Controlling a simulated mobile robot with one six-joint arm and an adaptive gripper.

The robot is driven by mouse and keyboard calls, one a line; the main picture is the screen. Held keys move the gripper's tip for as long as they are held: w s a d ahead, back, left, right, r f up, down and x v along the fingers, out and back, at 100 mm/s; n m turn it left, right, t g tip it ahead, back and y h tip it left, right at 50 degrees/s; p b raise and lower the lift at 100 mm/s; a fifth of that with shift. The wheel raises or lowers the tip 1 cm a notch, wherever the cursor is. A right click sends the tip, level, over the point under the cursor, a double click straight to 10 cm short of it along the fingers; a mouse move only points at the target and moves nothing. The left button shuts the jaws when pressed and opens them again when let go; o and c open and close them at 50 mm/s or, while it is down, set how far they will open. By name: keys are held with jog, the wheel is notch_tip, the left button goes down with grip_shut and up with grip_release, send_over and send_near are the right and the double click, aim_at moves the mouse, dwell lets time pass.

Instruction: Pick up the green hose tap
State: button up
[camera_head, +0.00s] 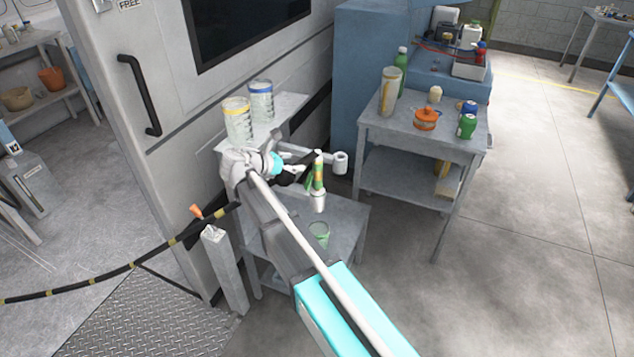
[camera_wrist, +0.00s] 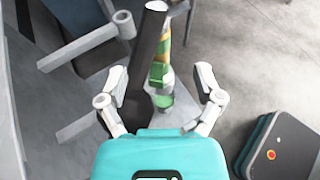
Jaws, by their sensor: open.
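The green hose tap (camera_wrist: 161,62), with green and orange-yellow bands, shows in the wrist view beyond and between the two fingers of my gripper (camera_wrist: 161,76). My gripper is open, and no contact with the tap shows. A black bar (camera_wrist: 146,50) passes just left of the tap and hides part of its side. In the head view the tap (camera_head: 318,174) stands roughly upright above a white cylindrical piece (camera_head: 318,201). My gripper (camera_head: 300,166) is just left of it there, and its fingers are small and partly hidden by the black bar.
A wall shelf (camera_head: 291,105) with two clear jars stands behind my gripper. A white roll-ended arm (camera_head: 340,162) juts out right of the tap. A low grey table (camera_head: 346,222) holds a green cup (camera_head: 320,234). A taller table (camera_head: 400,130) with bottles and cans stands right.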

aim_at(314, 160)
jog(key=shift+b+x, duration=0.6)
jog(key=shift+x, duration=1.6)
jog(key=shift+b+x, duration=0.9)
jog(key=shift+x, duration=1.7)
jog(key=shift+a+r, duration=0.1)
jog(key=shift+w, duration=0.1)
grip_shut()
